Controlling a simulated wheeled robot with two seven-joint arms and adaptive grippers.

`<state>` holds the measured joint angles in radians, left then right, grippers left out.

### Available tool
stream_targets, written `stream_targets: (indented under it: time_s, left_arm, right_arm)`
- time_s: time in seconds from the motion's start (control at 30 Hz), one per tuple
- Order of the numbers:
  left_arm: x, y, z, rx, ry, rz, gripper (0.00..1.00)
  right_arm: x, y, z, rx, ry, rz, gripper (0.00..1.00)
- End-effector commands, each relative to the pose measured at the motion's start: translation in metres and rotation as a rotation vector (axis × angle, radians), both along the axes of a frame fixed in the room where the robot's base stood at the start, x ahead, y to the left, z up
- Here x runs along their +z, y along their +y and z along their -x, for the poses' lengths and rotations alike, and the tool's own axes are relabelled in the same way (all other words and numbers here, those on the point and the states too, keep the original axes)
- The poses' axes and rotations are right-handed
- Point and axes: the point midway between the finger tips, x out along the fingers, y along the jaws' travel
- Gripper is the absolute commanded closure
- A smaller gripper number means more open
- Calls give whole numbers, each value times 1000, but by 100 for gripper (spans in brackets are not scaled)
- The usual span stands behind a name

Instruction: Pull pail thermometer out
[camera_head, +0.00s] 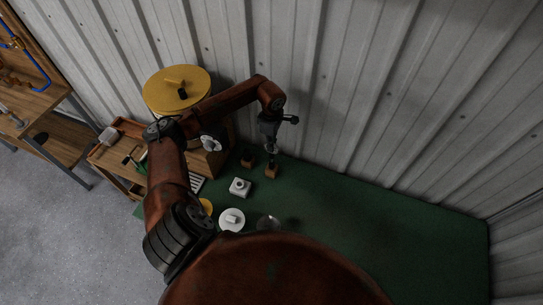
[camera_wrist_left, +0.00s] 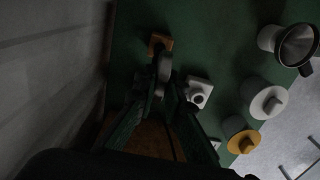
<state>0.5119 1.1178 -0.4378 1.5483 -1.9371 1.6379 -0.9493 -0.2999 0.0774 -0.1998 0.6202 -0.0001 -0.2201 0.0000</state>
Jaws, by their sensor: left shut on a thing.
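My left gripper (camera_head: 271,147) points down over the green tabletop, close to the corrugated wall. In the left wrist view its fingers (camera_wrist_left: 163,88) are close together on a slim grey piece (camera_wrist_left: 165,66), which I take to be the thermometer. Most of that piece is hidden by the dark fingers. A small orange-brown block (camera_wrist_left: 159,43) lies just beyond the fingertips; it also shows in the head view (camera_head: 271,172) directly below the gripper. I cannot tell whether the grey piece touches the block. No pail can be made out for sure. My right gripper is not in view.
A second small brown block (camera_head: 248,161) stands left of the gripper. A white square fixture (camera_head: 240,187), a white round-lidded thing (camera_head: 232,219) and a yellow one (camera_head: 205,206) stand nearer. A large yellow round top (camera_head: 177,90) is behind my arm. The green table (camera_head: 400,225) is clear at right.

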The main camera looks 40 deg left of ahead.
Motion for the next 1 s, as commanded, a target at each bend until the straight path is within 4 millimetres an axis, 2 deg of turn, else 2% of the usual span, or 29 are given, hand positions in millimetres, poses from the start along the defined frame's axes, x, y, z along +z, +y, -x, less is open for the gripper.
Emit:
stream_targets:
  time_s: [0.5,1.0]
  left_arm:
    - [7,0,0,0,0,0,100]
    - [36,0,0,0,0,0,100]
  right_arm:
    - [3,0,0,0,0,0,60]
    - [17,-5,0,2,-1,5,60]
